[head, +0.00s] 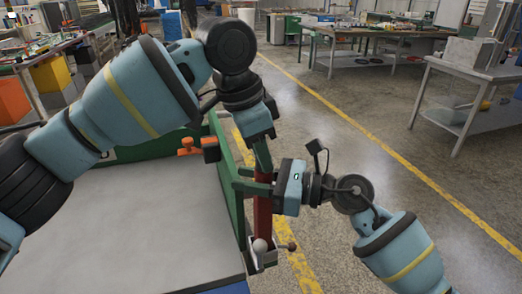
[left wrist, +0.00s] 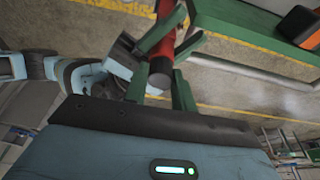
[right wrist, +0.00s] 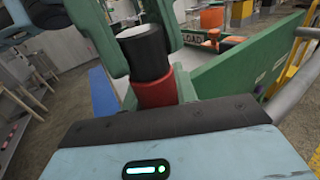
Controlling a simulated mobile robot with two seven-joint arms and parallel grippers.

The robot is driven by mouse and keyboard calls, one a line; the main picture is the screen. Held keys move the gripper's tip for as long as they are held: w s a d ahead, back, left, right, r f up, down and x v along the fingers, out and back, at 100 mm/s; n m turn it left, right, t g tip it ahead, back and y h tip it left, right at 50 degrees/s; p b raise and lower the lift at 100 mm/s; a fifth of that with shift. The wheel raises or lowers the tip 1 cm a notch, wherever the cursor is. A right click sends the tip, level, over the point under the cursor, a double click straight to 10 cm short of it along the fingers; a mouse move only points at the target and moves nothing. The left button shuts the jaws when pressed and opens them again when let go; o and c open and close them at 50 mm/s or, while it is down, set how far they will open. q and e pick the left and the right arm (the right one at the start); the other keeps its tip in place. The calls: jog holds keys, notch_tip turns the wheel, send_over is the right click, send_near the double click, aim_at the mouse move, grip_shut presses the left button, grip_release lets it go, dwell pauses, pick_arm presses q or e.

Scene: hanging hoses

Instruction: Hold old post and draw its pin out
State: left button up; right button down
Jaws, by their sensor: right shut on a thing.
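The red old post (head: 262,215) stands upright in a metal bracket (head: 262,262) at the corner of the green-sided cart. A pin with a brown knob (head: 291,246) sticks out to the right of the bracket. My right gripper (head: 251,187) comes from the right and is shut on the post. The post's dark upper part also shows between its fingers in the right wrist view (right wrist: 146,56). My left gripper (head: 262,155) points down from above, its open fingers on either side of the post's dark end, seen in the left wrist view (left wrist: 160,72).
The cart's grey bed (head: 130,225) lies left of the post, with a green side wall (head: 225,175) beside it. An orange item (head: 188,147) sits near the wall. Open floor with yellow lines (head: 380,160) lies to the right; workbenches stand beyond.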

pick_arm(q)
jog(key=c, duration=0.4)
jog(key=shift+o, duration=0.2)
jog(key=shift+r, duration=0.7)
dwell(0.4)
jog(key=shift+r, duration=2.85)
jog(key=shift+r, duration=0.2)
jog(key=shift+r, duration=1.35)
pick_arm(e)
jog(key=c, duration=1)
grip_release()
